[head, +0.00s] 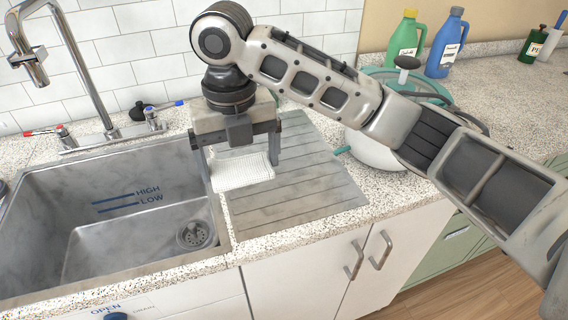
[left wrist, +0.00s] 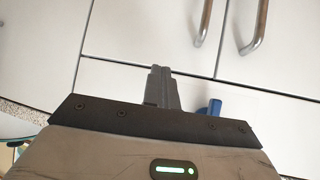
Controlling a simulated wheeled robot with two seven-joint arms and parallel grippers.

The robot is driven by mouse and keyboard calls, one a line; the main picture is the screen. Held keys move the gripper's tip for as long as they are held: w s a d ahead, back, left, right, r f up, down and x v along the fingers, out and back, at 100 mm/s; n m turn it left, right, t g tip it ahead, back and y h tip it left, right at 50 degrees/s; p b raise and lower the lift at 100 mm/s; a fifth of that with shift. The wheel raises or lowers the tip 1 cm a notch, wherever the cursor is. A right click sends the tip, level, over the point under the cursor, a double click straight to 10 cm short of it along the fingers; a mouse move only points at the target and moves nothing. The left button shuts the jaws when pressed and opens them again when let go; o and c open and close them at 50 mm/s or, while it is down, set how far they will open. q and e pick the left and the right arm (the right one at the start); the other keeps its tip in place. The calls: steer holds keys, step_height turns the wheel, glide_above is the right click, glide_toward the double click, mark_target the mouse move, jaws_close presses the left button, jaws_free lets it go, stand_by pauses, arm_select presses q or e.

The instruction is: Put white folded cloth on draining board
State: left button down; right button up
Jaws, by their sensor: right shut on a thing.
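The white folded cloth (head: 240,177) is in the head view, over the left part of the grooved draining board (head: 308,183), close to the sink's right edge. My right gripper (head: 241,163) points down and is shut on the cloth, with one finger at each side of it. Whether the cloth's underside touches the board I cannot tell. My left gripper (left wrist: 162,86) shows in the left wrist view with its fingers together and nothing between them, in front of white cupboard doors. It is not in the head view.
The empty sink basin (head: 130,220) lies left of the board. A rounded white appliance (head: 372,150) stands close to the board's right side. A green bottle (head: 405,38) and a blue bottle (head: 446,45) stand behind. The tap (head: 75,60) rises at the back left. The board's front right is bare.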

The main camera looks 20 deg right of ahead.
steer(key=w+d+f, duration=0.3)
steer(key=d, duration=0.3)
glide_above(290, 185)
steer(key=f, duration=0.5)
steer(key=shift+s+a+p, duration=0.35)
steer(key=shift+a, duration=0.05)
steer(key=shift+w+d+f, duration=0.1)
steer(key=shift+f, duration=0.05)
steer(key=f, duration=0.3)
steer(key=shift+w+d+p, duration=0.15)
steer(key=shift+d+p, duration=0.25)
steer(key=shift+f, duration=0.35)
arm_select(q)
steer(key=shift+s+a+r, duration=0.15)
steer(key=shift+s+r, duration=0.1)
steer(key=shift+r, duration=0.05)
arm_select(e)
steer(key=shift+f, duration=0.1)
steer(key=shift+f, duration=0.1)
